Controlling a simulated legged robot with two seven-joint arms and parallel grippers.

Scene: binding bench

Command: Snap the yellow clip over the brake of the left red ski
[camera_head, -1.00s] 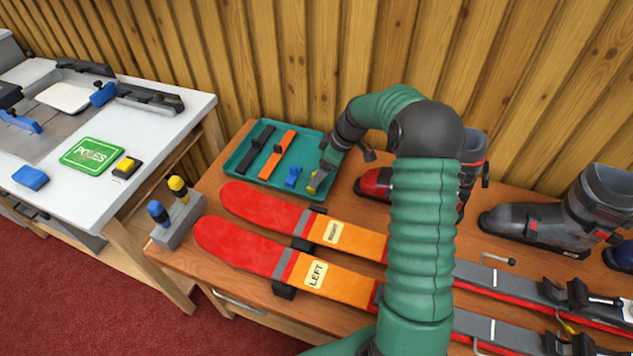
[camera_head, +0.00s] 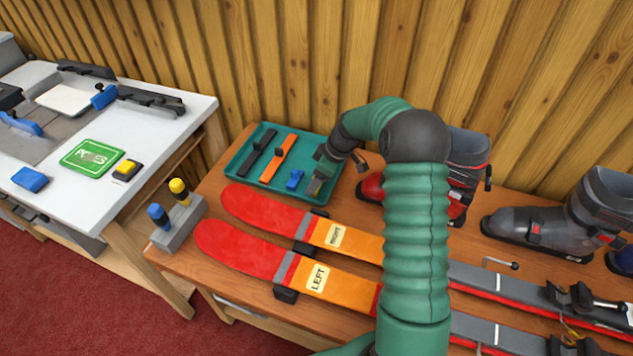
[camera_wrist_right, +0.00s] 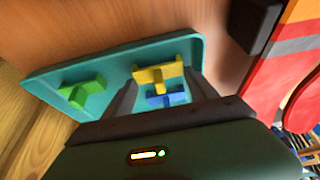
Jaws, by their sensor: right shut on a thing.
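The yellow clip (camera_wrist_right: 158,77) shows in the right wrist view between the fingers of my right gripper (camera_wrist_right: 163,88), which is shut on it. It is over or just above the teal tray (camera_wrist_right: 120,62); I cannot tell if it touches the tray. In the head view my right gripper (camera_head: 315,185) is at the tray's right end, and the clip is hidden there. The left red ski (camera_head: 238,247), labelled LEFT, lies nearest the bench's front edge. Its binding (camera_head: 570,346) is at the bottom right, partly cut off; its brake is not clear. My left gripper is not in view.
A blue clip (camera_wrist_right: 165,96) and a green clip (camera_wrist_right: 83,92) lie in the tray, with black and orange straps (camera_head: 278,158). The right ski (camera_head: 265,208) lies between tray and left ski. Boots (camera_head: 545,228) stand behind. A bottle holder (camera_head: 180,222) is at the left.

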